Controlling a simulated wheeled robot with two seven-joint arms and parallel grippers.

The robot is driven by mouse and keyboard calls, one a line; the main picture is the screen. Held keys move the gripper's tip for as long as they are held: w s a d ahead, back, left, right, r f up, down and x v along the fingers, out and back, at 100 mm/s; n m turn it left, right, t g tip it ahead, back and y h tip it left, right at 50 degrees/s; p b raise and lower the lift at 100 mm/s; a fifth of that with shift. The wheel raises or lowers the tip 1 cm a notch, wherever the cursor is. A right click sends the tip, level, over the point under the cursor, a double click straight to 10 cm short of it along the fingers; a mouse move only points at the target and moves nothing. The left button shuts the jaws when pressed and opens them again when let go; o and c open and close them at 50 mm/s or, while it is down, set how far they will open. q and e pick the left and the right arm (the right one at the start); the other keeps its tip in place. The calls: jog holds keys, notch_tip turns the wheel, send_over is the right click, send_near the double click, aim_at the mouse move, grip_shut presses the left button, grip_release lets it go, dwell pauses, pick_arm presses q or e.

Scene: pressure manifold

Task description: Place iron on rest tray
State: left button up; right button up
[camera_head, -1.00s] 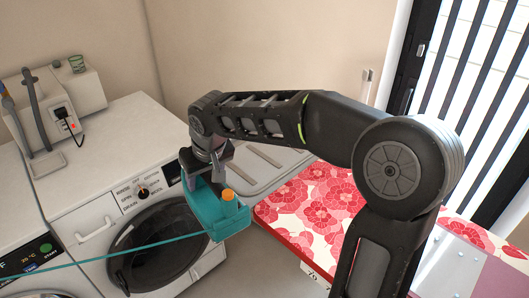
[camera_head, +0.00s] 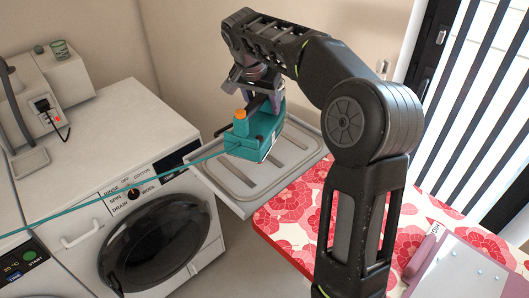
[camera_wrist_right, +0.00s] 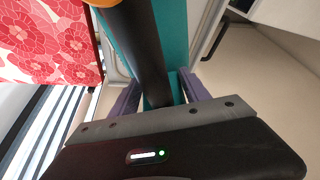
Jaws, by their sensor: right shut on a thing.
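The teal iron (camera_head: 262,132) with an orange knob hangs from my right gripper (camera_head: 258,98) in the head view. It is over the grey rest tray (camera_head: 236,204) at the end of the ironing board. I cannot tell whether its underside touches the tray. In the right wrist view, the purple fingers of my right gripper (camera_wrist_right: 160,92) are shut on the iron's dark handle (camera_wrist_right: 134,45), with the teal body (camera_wrist_right: 172,35) beside it. A teal cord runs from the iron to the left edge of the head view. My left gripper is not in view.
The ironing board (camera_head: 290,222) has a red floral cover and lies right of the tray. A white washing machine (camera_head: 150,215) stands left of the tray. A pink-edged panel (camera_head: 462,275) is at lower right.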

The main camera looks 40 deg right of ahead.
aim_at(253, 102)
jog(key=shift+r, duration=0.1)
jog(key=shift+w+f, duration=0.1)
jog(key=shift+f, duration=3)
jog(key=shift+f+p, duration=0.45)
jog(key=shift+f, duration=1.4)
jog(key=shift+f, duration=0.1)
jog(key=o, duration=1.5)
jog(key=shift+f, duration=0.1)
jog(key=b+v, duration=0.1)
jog(key=v, duration=1.1)
